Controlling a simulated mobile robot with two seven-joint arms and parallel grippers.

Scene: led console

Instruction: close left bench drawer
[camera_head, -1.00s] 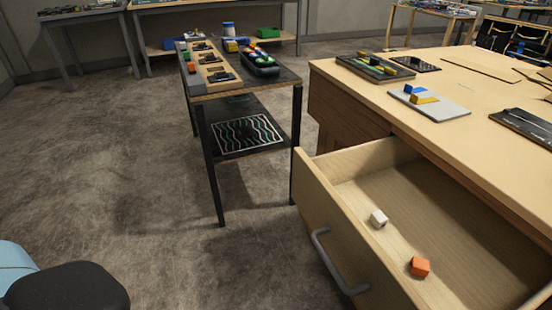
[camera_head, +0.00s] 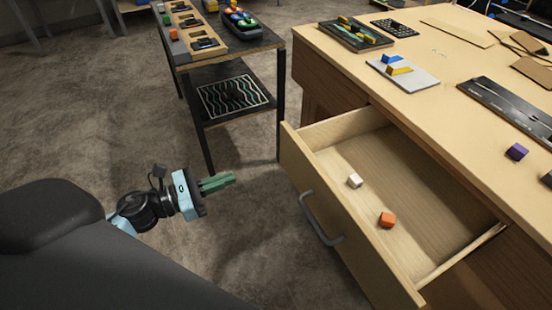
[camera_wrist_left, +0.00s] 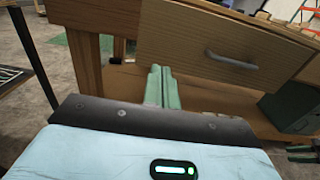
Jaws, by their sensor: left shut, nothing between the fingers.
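The left bench drawer (camera_head: 300,165) is pulled well out of the wooden bench in the head view. A white cube (camera_head: 354,181) and an orange cube (camera_head: 387,219) lie inside it. Its front carries a grey bar handle (camera_head: 322,222). My left gripper (camera_head: 232,180) has green fingers, shut and empty, to the left of the drawer front and apart from it. In the left wrist view the fingers (camera_wrist_left: 160,72) point toward the wooden bench, with the drawer front (camera_wrist_left: 205,42) and its handle (camera_wrist_left: 232,60) ahead and to the right.
The bench top (camera_head: 430,115) holds a grey plate with blocks (camera_head: 402,74), a purple cube (camera_head: 517,152) and a dark panel (camera_head: 508,105). A dark shelf table (camera_head: 240,45) stands behind, at upper left. Grey floor lies open between my arm and the drawer.

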